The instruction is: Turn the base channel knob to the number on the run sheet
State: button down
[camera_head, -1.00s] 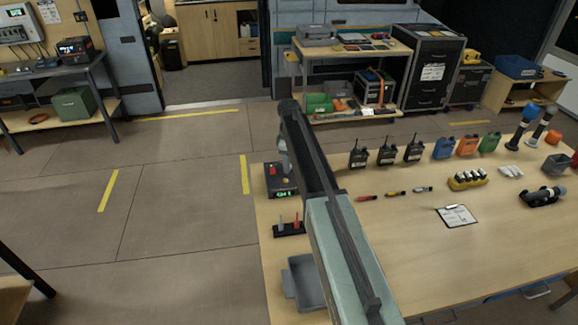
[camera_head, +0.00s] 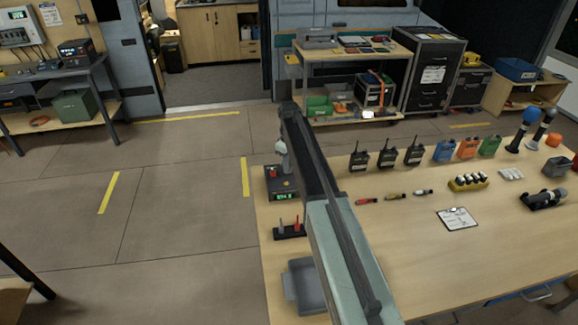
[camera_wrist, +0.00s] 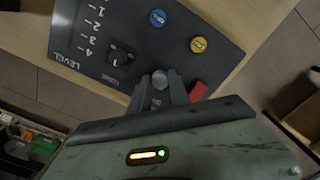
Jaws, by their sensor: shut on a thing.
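The base box (camera_head: 277,186) sits at the table's left edge in the head view, partly hidden by my arm. Its small green display (camera_head: 284,196) is lit, but too small to read surely. In the wrist view its dark panel (camera_wrist: 100,62) shows a LEVEL scale, a small dial, blue and yellow buttons and a red part. My gripper (camera_wrist: 160,90) is shut on a round knob (camera_wrist: 160,76) on this panel; the fingers hide part of it and its marking. A clipboard with a sheet (camera_head: 457,218) lies on the table; its writing is not legible.
The table (camera_head: 420,270) also holds radios (camera_head: 386,158), small coloured connectors (camera_head: 395,196), a battery charger (camera_head: 468,182) and a grey tray (camera_head: 305,284). A small stand (camera_head: 289,234) is close in front of the base box. The floor to the left is open.

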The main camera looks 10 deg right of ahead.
jog(key=m, duration=0.5)
jog(key=shift+m, duration=0.3)
jog(key=m, duration=0.5)
jog(key=shift+a+m, duration=0.1)
jog(key=shift+m, duration=0.3)
jog(key=c, duration=1.2)
grip_release()
notch_tip(320, 180, up, 8)
jog(key=p, duration=0.8)
